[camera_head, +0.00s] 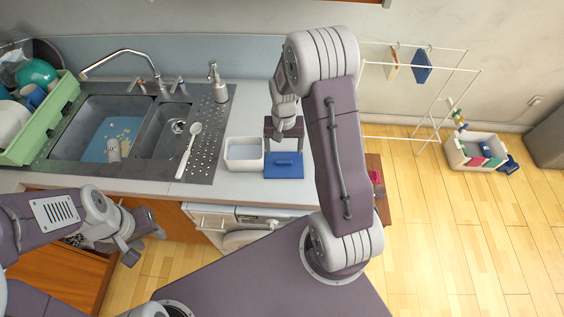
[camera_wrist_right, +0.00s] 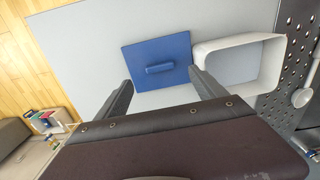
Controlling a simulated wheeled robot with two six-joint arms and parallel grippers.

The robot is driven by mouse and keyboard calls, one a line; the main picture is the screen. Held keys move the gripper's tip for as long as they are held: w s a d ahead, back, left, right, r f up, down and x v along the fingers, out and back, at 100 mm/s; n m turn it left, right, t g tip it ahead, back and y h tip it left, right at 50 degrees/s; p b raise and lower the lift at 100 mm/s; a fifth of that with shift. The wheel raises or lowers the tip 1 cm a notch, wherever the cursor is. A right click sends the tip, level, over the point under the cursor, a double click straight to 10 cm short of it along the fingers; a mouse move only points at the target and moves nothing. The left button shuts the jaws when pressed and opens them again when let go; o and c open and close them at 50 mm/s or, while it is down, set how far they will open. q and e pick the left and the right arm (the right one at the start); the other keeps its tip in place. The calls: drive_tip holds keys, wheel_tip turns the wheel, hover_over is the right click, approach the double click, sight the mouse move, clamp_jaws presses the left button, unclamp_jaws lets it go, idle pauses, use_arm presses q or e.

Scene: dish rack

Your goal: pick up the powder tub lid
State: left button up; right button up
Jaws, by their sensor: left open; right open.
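The powder tub lid (camera_head: 284,165) is a flat blue square with a raised bar handle, lying on the pale counter just right of the white tub. In the right wrist view the lid (camera_wrist_right: 158,62) lies beyond my fingertips, its handle between them in the picture. The open white tub (camera_head: 244,154) stands beside it, and also shows in the right wrist view (camera_wrist_right: 240,86). My right gripper (camera_head: 284,137) is over the far edge of the lid, open and empty. My left gripper (camera_head: 140,243) is open and empty in front of the counter, low at the left.
A long white spoon (camera_head: 189,150) lies on the perforated drainer left of the tub. The sink (camera_head: 110,125) holds a cup in water. A green dish rack (camera_head: 45,122) stands far left. A drying rack (camera_head: 425,90) and a box (camera_head: 478,152) are on the floor side at right.

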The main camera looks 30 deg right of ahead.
sight(284, 162)
drive_tip(key=shift+d+f, duration=0.2)
drive_tip(key=shift+f, duration=0.35)
drive_tip(key=shift+d+f, duration=0.15)
drive_tip(key=shift+f, duration=0.4)
drive_tip(key=f+p, duration=0.1)
drive_tip(key=f, duration=0.1)
drive_tip(key=a+f, duration=0.1)
drive_tip(key=f, duration=0.1)
drive_tip(key=shift+s+f+p, duration=0.1)
drive_tip(key=shift+f+p, duration=0.2)
drive_tip(key=shift+p, duration=0.1)
drive_tip(key=shift+d+f, duration=0.2)
drive_tip(key=shift+d, duration=0.05)
use_arm(q)
drive_tip(key=shift+d+r, duration=0.2)
drive_tip(key=shift+r, duration=0.85)
use_arm(e)
drive_tip(key=shift+a, duration=0.1)
drive_tip(key=c, duration=1.4)
drive_tip(key=shift+r, duration=0.15)
drive_tip(key=shift+c, duration=0.2)
